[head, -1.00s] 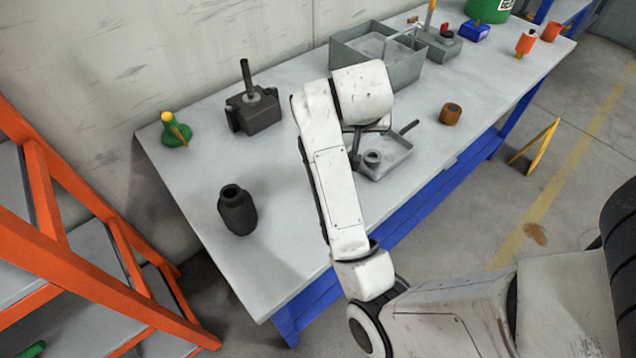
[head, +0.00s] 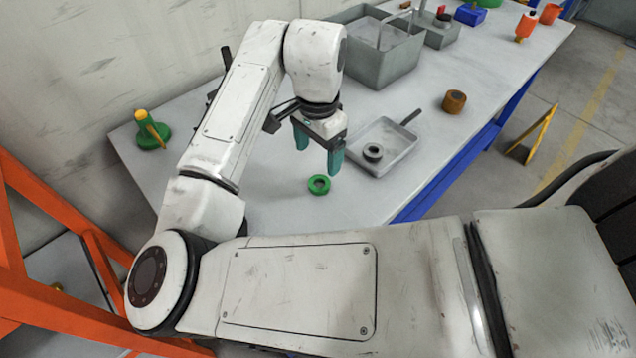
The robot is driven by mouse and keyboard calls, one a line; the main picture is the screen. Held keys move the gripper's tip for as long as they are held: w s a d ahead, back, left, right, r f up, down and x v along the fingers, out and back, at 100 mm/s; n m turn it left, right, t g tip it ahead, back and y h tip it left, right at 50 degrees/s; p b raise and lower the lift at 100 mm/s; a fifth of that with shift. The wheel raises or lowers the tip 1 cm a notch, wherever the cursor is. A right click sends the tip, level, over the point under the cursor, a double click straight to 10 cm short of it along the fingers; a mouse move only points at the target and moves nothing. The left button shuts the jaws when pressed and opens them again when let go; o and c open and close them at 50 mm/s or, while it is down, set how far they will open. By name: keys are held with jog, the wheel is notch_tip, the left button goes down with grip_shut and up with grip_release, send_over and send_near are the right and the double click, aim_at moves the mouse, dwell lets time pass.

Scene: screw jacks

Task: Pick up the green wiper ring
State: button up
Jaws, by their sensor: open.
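The green wiper ring (head: 319,190) lies flat on the grey table, its dark centre hole facing up. My gripper (head: 318,163) hangs above the table just behind the ring, its two teal fingers pointing down. The fingers are spread apart with nothing between them. The fingertips are close to the ring in the picture, but I cannot tell their height above the table. The ring is fully in view.
A grey tray (head: 398,138) holding a dark ring (head: 373,152) lies right of my gripper. A brown cylinder (head: 454,101) and a grey bin (head: 385,67) stand beyond. A green and yellow jack (head: 150,135) stands at the left.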

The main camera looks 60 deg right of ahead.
aim_at(319, 187)
notch_tip(319, 187, down, 9)
jog(key=shift+s+d+f+p, duration=0.1)
jog(key=shift+d+p, duration=0.05)
jog(key=shift+p, duration=0.25)
jog(key=shift+c, duration=0.5)
jog(key=c, duration=1)
